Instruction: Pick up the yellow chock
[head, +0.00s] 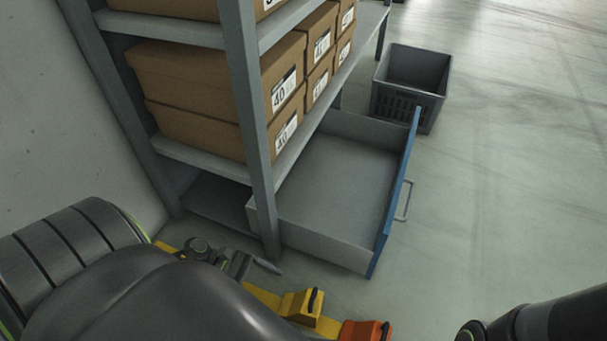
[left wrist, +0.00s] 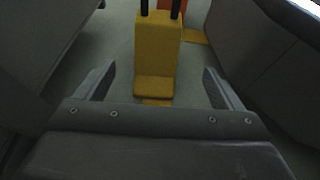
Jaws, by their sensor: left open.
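The yellow chock (head: 301,305) sits low in the head view, near the floor, with a black handle on top. In the left wrist view the yellow chock (left wrist: 157,52) stands ahead, centred between the finger lines, its sloped foot toward me. My left gripper (head: 255,265) is to the left of the chock in the head view, apart from it. In the left wrist view the left gripper's fingers (left wrist: 157,82) are spread wide and empty. My right gripper does not show; only a dark part of my right arm is at the lower right.
An orange chock (head: 366,331) is just right of the yellow one. A shelf (head: 258,150) with shoe boxes (head: 215,85) stands behind. Its drawer (head: 330,190) with a blue front is pulled out. A grey crate (head: 411,85) stands on the floor. Floor at the right is clear.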

